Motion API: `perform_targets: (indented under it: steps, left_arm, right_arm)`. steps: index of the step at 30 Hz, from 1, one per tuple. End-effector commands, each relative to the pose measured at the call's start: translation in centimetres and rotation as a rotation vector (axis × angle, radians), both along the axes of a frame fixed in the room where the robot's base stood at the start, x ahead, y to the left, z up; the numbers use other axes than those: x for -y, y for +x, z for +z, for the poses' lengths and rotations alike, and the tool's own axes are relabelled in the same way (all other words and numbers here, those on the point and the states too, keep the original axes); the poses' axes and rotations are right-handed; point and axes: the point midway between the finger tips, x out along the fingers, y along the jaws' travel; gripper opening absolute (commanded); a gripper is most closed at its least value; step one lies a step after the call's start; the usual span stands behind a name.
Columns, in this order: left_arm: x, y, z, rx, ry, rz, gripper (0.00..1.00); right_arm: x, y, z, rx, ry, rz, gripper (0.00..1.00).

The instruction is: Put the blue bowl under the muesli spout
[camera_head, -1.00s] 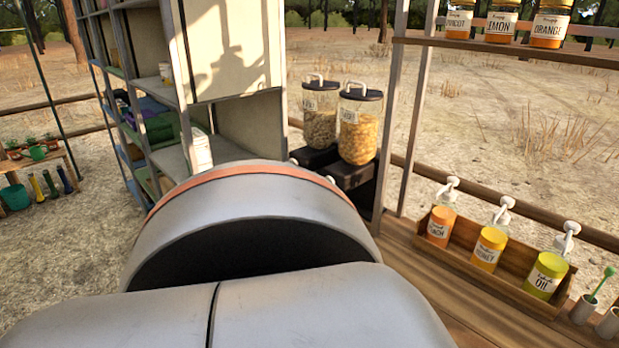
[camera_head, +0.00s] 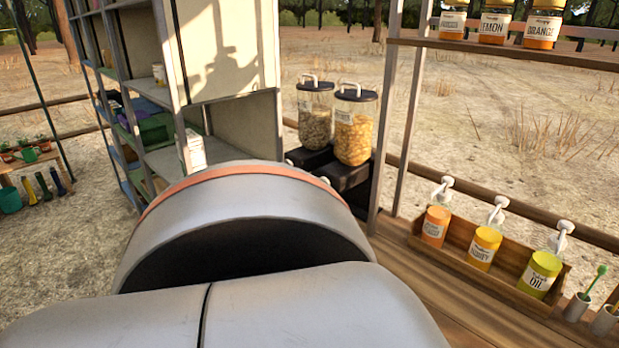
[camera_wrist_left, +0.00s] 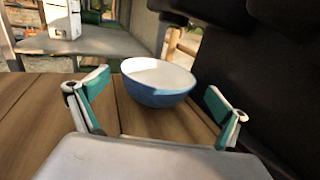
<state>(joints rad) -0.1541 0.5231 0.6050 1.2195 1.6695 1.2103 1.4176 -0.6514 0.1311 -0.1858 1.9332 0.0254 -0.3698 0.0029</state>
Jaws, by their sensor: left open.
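The blue bowl (camera_wrist_left: 158,97), white inside, stands upright on wooden planks in the left wrist view. My left gripper (camera_wrist_left: 155,92) is open, one finger to each side of the bowl's near part, with gaps visible on both sides. Dark parts (camera_wrist_left: 225,22) hang above and to the right of the bowl; I cannot tell which spout they belong to. In the head view two dispensers stand on black bases: one with greyish-brown contents (camera_head: 315,115), one with yellow flakes (camera_head: 354,128). Their labels are hard to read. The bowl and left gripper are hidden there behind my arm.
A metal shelf unit (camera_head: 175,150) stands left of the dispensers. A wooden rack (camera_head: 470,262) with pump bottles is at the right, and jars stand on a rail (camera_head: 500,45) above. A white carton (camera_wrist_left: 62,18) stands on a grey shelf (camera_wrist_left: 85,43) in the wrist view.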

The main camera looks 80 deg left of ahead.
Motion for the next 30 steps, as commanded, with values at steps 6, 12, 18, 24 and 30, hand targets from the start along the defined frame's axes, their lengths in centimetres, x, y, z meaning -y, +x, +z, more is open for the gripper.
perform_targets:
  steps: [6,12,18,24,30]
  left_arm:
    - [4.3,0.5,-0.1,0.002,-0.003,0.001,1.00]
    - [6.4,0.9,0.0,0.000,0.000,0.001,1.00]
    - [6.9,1.0,0.1,-0.001,0.001,0.001,1.00]
    - [6.9,1.0,0.0,-0.001,0.001,0.001,1.00]
    - [6.9,1.0,0.0,-0.001,0.001,0.001,1.00]
  right_arm:
    - [0.0,-0.3,-0.6,-0.011,-0.001,-0.002,0.40]
    - [-0.1,-0.3,-0.6,-0.010,0.001,-0.001,0.40]
    - [-0.2,0.0,0.0,0.000,0.005,-0.001,0.40]
    - [-0.3,0.1,0.2,0.004,0.006,0.000,0.40]
    - [-0.3,0.1,0.1,0.002,0.006,0.001,0.40]
